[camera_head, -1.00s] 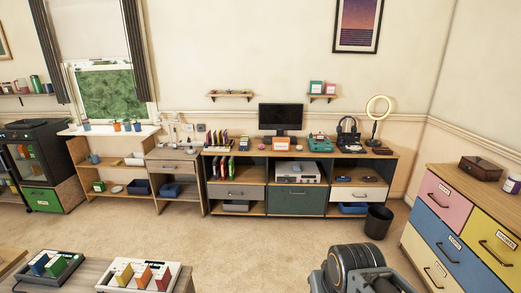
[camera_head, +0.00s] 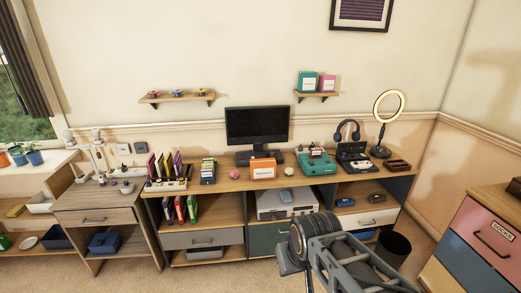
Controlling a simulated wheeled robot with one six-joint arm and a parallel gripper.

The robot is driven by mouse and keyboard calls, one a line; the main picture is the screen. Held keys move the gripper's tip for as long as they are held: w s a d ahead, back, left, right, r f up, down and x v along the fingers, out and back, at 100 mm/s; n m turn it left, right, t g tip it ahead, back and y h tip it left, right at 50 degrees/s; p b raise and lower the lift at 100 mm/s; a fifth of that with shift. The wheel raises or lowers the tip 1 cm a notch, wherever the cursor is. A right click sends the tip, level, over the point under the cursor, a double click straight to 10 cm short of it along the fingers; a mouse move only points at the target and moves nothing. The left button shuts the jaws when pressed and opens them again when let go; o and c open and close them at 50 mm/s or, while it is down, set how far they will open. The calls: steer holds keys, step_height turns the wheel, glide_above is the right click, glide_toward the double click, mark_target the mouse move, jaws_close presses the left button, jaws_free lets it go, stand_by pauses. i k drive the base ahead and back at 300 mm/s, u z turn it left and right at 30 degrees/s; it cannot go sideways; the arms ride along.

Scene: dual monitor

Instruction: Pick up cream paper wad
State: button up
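A small cream paper wad (camera_head: 289,171) lies on the wooden desk top (camera_head: 222,181), between the orange-and-white box (camera_head: 263,168) and the teal machine (camera_head: 318,163). It is apart from my arm. My arm's grey links and a dark round joint rise from the bottom of the view, in front of the desk and below the wad. I cannot make out my gripper's fingers.
A pink wad (camera_head: 234,174) lies left of the box. A monitor (camera_head: 257,126) stands behind. Headphones (camera_head: 348,131) and a ring light (camera_head: 386,118) stand to the right. A black bin (camera_head: 393,249) stands on the floor at right.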

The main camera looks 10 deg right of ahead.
mark_target(289, 171)
steer(key=i, duration=1.5)
steer(key=u, duration=1.35)
steer(key=i, duration=0.65)
steer(key=z, duration=1.85)
